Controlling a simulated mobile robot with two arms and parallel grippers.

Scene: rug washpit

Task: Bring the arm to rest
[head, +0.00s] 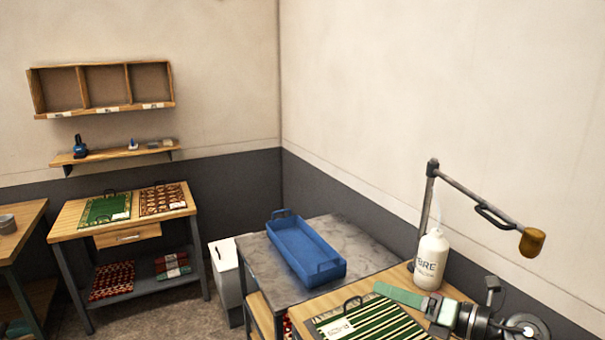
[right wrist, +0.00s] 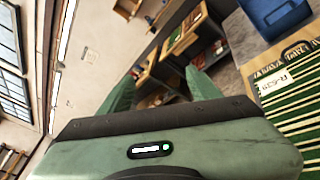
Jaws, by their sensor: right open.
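My right gripper (head: 384,290) is at the lower right of the head view, above the wooden bench, beside the green striped rug sample (head: 365,318). In the right wrist view the gripper (right wrist: 160,76) shows two green fingers spread apart with nothing between them. The rug sample (right wrist: 297,95), with its white label, shows at the right of that view, outside the fingers. My left gripper is not in view.
A white bottle (head: 431,260) and a lamp arm (head: 480,205) stand close behind my right arm. A blue tray (head: 305,252) sits on the grey table (head: 350,238). A white bin (head: 226,280) and a bench with two rug samples (head: 122,228) are to the left.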

